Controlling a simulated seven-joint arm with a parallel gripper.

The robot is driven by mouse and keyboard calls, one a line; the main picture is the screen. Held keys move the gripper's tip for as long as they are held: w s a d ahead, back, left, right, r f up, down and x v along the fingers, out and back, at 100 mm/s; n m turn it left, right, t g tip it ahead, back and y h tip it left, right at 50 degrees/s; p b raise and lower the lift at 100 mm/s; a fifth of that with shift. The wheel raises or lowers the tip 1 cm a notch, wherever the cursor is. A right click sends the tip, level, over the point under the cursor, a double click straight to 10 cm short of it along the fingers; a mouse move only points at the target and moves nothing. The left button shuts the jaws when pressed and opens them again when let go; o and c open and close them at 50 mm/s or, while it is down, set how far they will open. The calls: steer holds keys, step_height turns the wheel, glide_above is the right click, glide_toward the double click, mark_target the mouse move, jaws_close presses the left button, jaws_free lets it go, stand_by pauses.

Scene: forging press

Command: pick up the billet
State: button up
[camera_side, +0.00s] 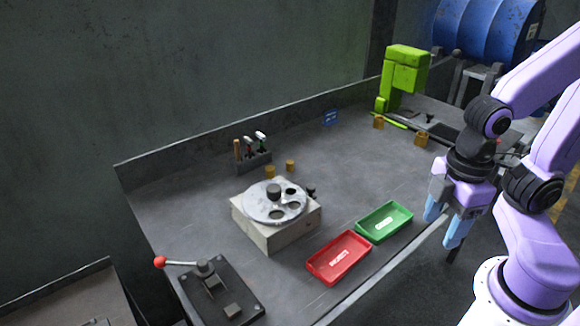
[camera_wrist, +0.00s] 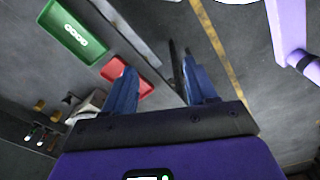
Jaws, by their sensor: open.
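My gripper (camera_side: 445,222) hangs at the right, beyond the front edge of the bench, with its blue fingers apart and nothing between them. No piece is clearly marked as the billet. Small brass-coloured cylinders (camera_side: 270,171) (camera_side: 290,165) stand on the bench behind a round grey plate (camera_side: 262,208) with holes, and more brass pieces (camera_side: 378,122) (camera_side: 421,138) stand near the green machine. A dark cylinder (camera_side: 274,190) stands on the plate. All are well away from my gripper.
A green tray (camera_side: 408,212) and a red tray (camera_side: 316,266) lie near the bench's front edge; both show in the wrist view. A rack (camera_side: 255,161) holds several tools. A red-knobbed lever device (camera_side: 222,284) stands front left, a green machine (camera_side: 392,90) at back. Open bench lies mid-right.

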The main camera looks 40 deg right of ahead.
steer(key=w+a+r+m+t, duration=0.15)
steer(key=w+a+m, duration=0.45)
steer(key=w, duration=0.6)
steer(key=w+a+m+h, duration=0.15)
steer(key=w+m, duration=0.45)
steer(key=w, duration=0.9)
steer(key=m+h, duration=0.3)
steer(key=m, duration=0.9)
glide_above(289, 163)
steer(key=s+a, duration=0.3)
steer(key=a, duration=0.2)
step_height(289, 163, down, 4)
steer(key=shift+t+y, duration=0.25)
steer(key=shift+t, duration=0.1)
steer(key=x, duration=1.1)
steer(key=shift+w+a+f, duration=0.1)
steer(key=shift+w, duration=0.05)
steer(key=shift+s+x, duration=0.15)
steer(key=shift+x, duration=1.15)
steer(key=shift+s+x, duration=0.1)
steer(key=shift+x, duration=1.2)
